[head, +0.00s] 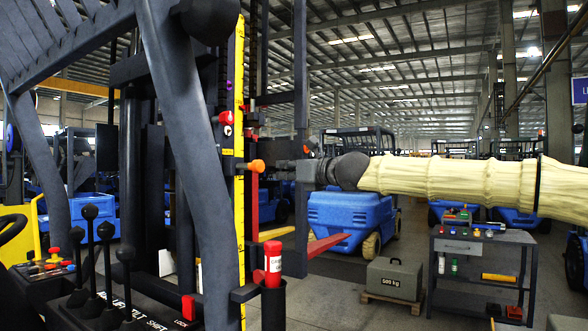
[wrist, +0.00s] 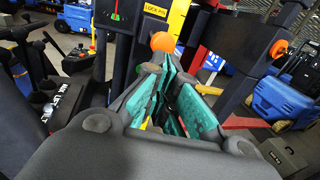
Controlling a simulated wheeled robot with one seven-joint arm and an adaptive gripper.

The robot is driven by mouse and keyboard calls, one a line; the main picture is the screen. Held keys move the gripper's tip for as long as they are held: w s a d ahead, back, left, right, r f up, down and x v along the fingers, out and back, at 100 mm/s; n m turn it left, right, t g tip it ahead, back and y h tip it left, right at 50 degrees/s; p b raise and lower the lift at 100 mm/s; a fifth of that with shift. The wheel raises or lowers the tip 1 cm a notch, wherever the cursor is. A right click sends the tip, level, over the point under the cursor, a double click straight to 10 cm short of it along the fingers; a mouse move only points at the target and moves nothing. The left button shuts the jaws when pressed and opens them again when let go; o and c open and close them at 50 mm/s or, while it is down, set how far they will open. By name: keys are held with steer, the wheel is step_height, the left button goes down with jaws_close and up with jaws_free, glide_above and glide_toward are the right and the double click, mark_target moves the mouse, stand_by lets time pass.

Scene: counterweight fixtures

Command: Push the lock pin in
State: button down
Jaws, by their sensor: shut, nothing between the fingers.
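The lock pin's orange knob (head: 258,165) sticks out to the right on a dark stem beside the yellow scale post, in the head view. In the wrist view the knob (wrist: 164,41) is just beyond my fingertips, below a yellow label reading LOCK PIN (wrist: 155,10). My gripper (head: 275,166) reaches in from the right at about the knob's height. In the wrist view my gripper (wrist: 172,68), with teal finger pads, is shut and empty. Its tips are close to the knob; I cannot tell whether they touch. The hole behind the knob is hidden.
A dark slanted frame bar (head: 190,150) stands left of the yellow scale post (head: 239,130). A dark upright (head: 301,80) rises near my gripper. A red-capped tube (head: 273,262) sits below. A second orange knob (wrist: 280,47) is at right. A cart (head: 485,250) stands further right.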

mark_target(254, 171)
steer(key=x, duration=0.2)
steer(key=p+x, duration=0.1)
steer(key=x, duration=0.1)
steer(key=p+x, duration=0.1)
steer(key=x, duration=0.2)
steer(key=shift+w+d+f, duration=0.1)
steer(key=shift+f, duration=0.15)
steer(key=shift+w+f+p, duration=0.2)
steer(key=shift+w+p, duration=0.1)
steer(key=w+a, duration=0.2)
steer(key=a, duration=0.1)
steer(key=w+a, duration=0.1)
steer(key=a, duration=0.1)
steer(key=shift+a+r, duration=0.1)
steer(key=shift+r, duration=0.2)
steer(key=shift+s, duration=0.1)
steer(key=shift+d+f+b, duration=0.15)
steer(key=shift+d+b, duration=0.05)
steer(key=shift+b, duration=0.15)
